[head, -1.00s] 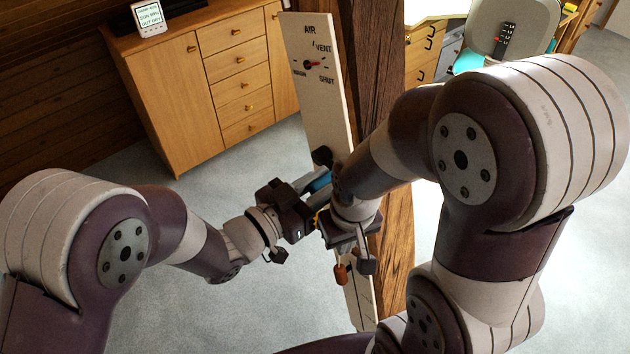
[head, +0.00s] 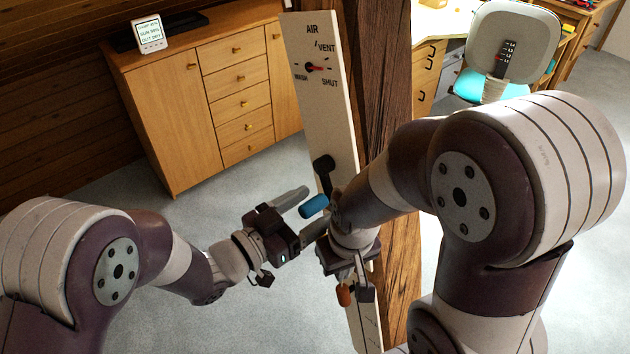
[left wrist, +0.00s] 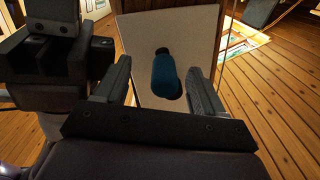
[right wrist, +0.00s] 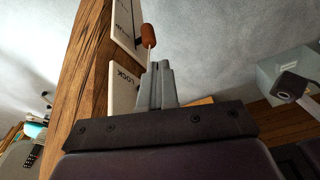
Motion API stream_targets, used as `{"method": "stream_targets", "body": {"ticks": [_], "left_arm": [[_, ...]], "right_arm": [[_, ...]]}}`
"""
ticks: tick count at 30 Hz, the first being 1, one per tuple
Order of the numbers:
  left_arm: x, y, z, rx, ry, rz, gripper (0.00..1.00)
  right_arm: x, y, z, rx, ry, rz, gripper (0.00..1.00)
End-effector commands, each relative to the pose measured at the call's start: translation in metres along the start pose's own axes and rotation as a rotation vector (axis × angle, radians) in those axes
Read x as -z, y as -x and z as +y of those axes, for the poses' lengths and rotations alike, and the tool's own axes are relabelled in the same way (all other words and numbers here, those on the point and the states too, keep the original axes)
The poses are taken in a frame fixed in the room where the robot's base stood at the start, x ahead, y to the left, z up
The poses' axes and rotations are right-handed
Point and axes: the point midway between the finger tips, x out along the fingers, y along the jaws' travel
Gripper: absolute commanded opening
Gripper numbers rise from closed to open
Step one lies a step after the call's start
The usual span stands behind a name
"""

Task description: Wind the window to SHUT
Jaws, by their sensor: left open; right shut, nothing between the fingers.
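A white panel (head: 321,115) on the timber post carries a dial (head: 310,67) marked AIR, VENT, SHUT and WASH. Its red pointer points right, between the VENT and SHUT marks. Below is a black crank (head: 323,168) with a blue handle (head: 312,208), hanging down. My left gripper (head: 315,205) is open around the blue handle; the left wrist view shows the handle (left wrist: 164,75) between the spread fingers, with a gap on each side. My right gripper (right wrist: 162,68) is shut and empty, just below an orange knob (right wrist: 149,37) in its wrist view. That knob also shows in the head view (head: 344,295).
A lower plate lettered LOCK (right wrist: 125,85) is beside the right fingers. The timber post (head: 398,300) stands right behind the panel. A wooden cabinet (head: 180,110) stands at the back left, a chair (head: 512,50) at the back right. Grey floor between is clear.

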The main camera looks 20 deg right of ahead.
Motion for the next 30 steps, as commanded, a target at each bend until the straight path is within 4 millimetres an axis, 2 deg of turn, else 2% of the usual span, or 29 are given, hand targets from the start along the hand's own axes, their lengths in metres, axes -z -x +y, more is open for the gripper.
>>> {"method": "stream_targets", "body": {"ticks": [16, 30], "left_arm": [[0.0, 0.059, -0.001, 0.006, 0.002, -0.002, 0.72], [0.0, 0.065, 0.0, 0.004, 0.001, -0.001, 0.72]], "right_arm": [[0.001, 0.006, 0.0, 0.0, -0.001, 0.001, 0.0], [0.001, 0.006, 0.0, 0.0, -0.001, 0.0, 0.0]]}}
